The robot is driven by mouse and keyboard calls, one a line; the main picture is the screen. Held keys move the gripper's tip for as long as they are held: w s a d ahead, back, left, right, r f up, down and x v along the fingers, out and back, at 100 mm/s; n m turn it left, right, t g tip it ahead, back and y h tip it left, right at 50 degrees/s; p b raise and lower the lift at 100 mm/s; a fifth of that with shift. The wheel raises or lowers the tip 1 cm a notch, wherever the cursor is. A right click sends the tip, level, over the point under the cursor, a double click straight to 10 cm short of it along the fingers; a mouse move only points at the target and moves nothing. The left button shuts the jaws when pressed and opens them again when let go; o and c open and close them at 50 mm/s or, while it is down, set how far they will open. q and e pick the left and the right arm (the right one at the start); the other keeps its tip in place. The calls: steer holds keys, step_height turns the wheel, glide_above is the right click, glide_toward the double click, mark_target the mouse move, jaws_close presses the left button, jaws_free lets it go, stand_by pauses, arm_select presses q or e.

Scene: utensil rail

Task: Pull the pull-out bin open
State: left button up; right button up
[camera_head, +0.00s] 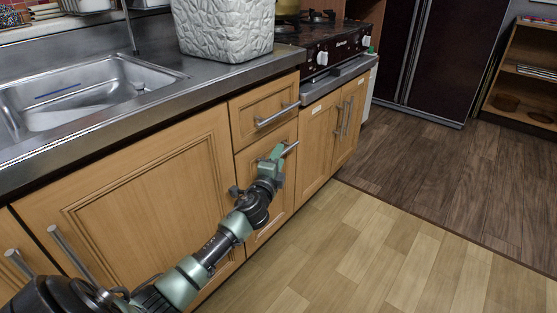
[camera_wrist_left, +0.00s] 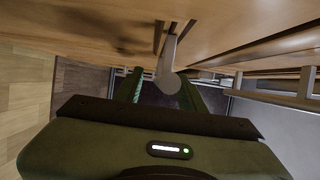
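The pull-out bin's wooden front (camera_head: 277,205) is the tall panel below a small drawer, left of the double doors in the head view. It looks flush with the cabinet face. Its metal bar handle (camera_head: 290,148) runs along the top of the panel, partly hidden by my left gripper (camera_head: 277,152). In the left wrist view the handle (camera_wrist_left: 168,72) lies between the two green fingers of my left gripper (camera_wrist_left: 162,88). The fingers are apart, with visible gaps beside the bar. Any contact is hard to tell. My right gripper is not in view.
A drawer with a bar handle (camera_head: 277,115) sits directly above. Double doors (camera_head: 333,122) are to the right, and a wide cabinet door (camera_head: 140,205) to the left. The counter edge (camera_head: 200,97) overhangs above. The wooden floor (camera_head: 370,250) in front is clear.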

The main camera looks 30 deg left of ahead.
arm_select(q)
jaws_close()
stand_by(1.4)
